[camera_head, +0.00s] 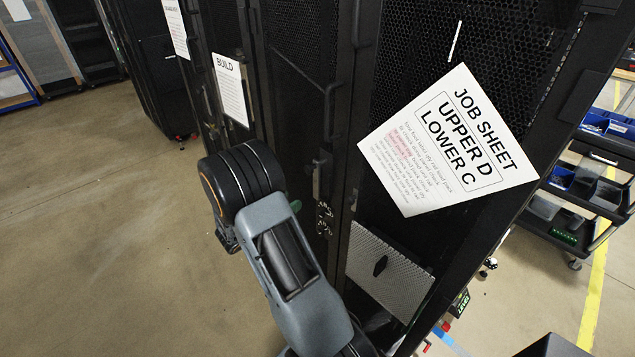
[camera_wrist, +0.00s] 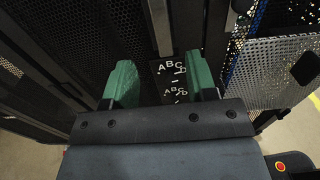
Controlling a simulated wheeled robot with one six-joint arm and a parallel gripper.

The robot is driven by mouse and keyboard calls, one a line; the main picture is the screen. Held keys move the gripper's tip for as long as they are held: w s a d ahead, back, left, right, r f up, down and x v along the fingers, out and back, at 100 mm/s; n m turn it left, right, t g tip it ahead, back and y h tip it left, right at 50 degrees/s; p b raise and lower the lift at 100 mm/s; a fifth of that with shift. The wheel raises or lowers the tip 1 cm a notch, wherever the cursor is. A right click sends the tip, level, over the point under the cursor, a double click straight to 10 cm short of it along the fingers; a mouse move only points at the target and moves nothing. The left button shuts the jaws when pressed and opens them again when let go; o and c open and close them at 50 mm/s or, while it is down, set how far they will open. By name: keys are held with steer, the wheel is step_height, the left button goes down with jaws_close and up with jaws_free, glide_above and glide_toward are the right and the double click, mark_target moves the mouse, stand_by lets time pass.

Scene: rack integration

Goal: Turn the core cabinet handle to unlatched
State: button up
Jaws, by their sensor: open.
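A dark, upright cabinet handle (camera_head: 318,178) is on the mesh-door cabinet in the middle of the head view. Just below it is a black plate (camera_head: 325,218) with white letter marks. In the wrist view this plate (camera_wrist: 171,82) shows two rows reading A B C D, with a long bar (camera_wrist: 160,24) running up above it. My gripper (camera_wrist: 160,68) is open, its green fingers on either side of the plate and nothing seen between them. In the head view my arm hides most of it; one green fingertip shows. I cannot read a "core" label or tell the handle's latch state.
A tilted job sheet (camera_head: 449,140) reads "UPPER D LOWER C". A BUILD sheet (camera_head: 230,89) hangs on the cabinet to the left. A perforated silver panel (camera_head: 388,270) is low on the right. A cart with bins (camera_head: 575,190) stands at far right. The floor at left is clear.

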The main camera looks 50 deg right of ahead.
mark_target(315, 185)
steer(key=d, duration=0.3)
steer(key=d+p, duration=0.1)
steer(key=d, duration=0.3)
steer(key=s+d+p, duration=0.1)
steer(key=d, duration=0.3)
steer(key=shift+d, duration=0.25)
steer(key=shift+c, duration=0.4)
jaws_close()
